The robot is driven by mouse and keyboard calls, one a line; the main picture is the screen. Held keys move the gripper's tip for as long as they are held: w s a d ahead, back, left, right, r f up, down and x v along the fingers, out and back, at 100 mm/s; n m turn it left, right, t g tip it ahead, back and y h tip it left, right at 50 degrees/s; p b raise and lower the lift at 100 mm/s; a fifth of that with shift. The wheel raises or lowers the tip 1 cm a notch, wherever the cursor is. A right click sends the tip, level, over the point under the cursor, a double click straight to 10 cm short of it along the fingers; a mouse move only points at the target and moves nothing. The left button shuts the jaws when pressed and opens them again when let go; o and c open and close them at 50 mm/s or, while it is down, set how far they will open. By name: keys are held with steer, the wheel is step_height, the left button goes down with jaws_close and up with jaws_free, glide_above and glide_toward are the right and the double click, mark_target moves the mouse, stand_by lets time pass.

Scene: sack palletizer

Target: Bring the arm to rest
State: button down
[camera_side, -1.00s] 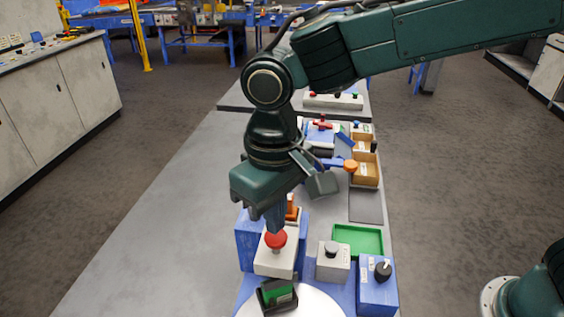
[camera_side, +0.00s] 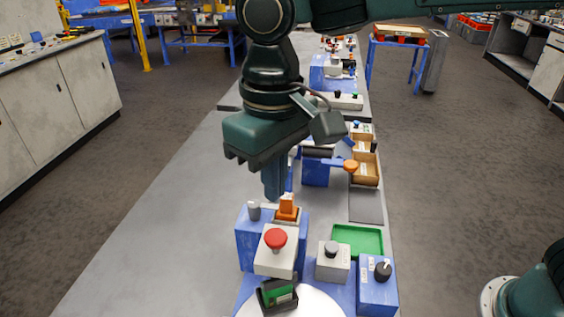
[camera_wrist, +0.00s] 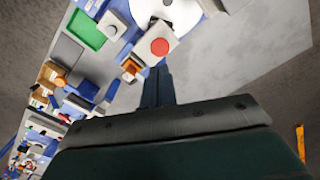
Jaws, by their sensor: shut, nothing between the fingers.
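My gripper (camera_side: 273,184) hangs above the grey table, fingers pointing down and pressed together with nothing between them. It is above and behind the red mushroom button (camera_side: 276,239), which sits on a white box, and it is apart from it. In the wrist view my gripper's fingers (camera_wrist: 157,88) show shut, with the red button (camera_wrist: 159,47) beyond their tips. An orange switch (camera_side: 287,208) on a blue box stands just below the fingertips in the side view.
A small dark device with a green face (camera_side: 278,295) is in front. Wooden bins (camera_side: 365,168) lie farther back. The table's left side (camera_side: 160,240) is clear.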

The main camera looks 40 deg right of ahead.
steer(key=shift+r, duration=0.15)
steer(key=s+d+r+m+t+y, duration=0.1)
steer(key=s+d+r, duration=0.1)
steer(key=d, duration=0.6)
steer(key=s+d+r+t, duration=0.1)
steer(key=s+d+r, duration=0.1)
steer(key=d, duration=0.7)
steer(key=s+d+f+m+t+h, duration=0.1)
steer(key=s+d+f+m+t, duration=0.1)
steer(key=s+d, duration=0.9)
step_height(320, 180, down, 2)
steer(key=shift+d+f+t, duration=0.2)
steer(key=shift+d+t, duration=0.55)
steer(key=shift+t, duration=0.05)
steer(key=shift+s, duration=0.1)
